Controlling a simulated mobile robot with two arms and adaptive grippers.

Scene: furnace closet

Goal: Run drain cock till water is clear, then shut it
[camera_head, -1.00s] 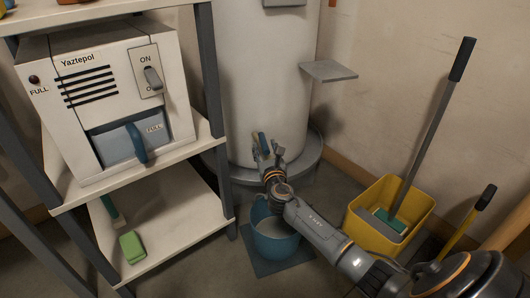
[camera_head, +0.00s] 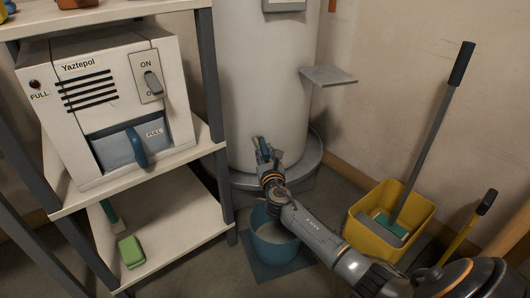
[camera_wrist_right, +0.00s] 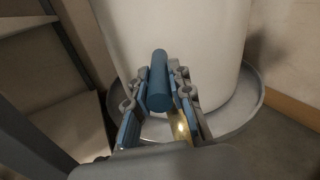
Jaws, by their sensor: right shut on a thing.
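The drain cock's blue handle (camera_wrist_right: 158,82) is between the fingers of my right gripper (camera_wrist_right: 158,95) in the right wrist view, and the gripper is shut on it. A bit of brass shows below the handle. In the head view my right gripper (camera_head: 263,158) is at the base of the white tank (camera_head: 268,85), with the handle mostly hidden by the fingers. A blue bucket (camera_head: 262,243) stands on the floor under my right arm and holds greyish liquid. I cannot see a water stream; the arm covers that area. My left gripper is not in view.
The tank stands in a grey round pan (camera_head: 312,160). A shelf unit (camera_head: 205,70) with a white Yaztepol machine (camera_head: 105,95) is at the left. A yellow mop bucket (camera_head: 415,215) stands at the right. A small grey ledge (camera_head: 328,76) juts out beside the tank.

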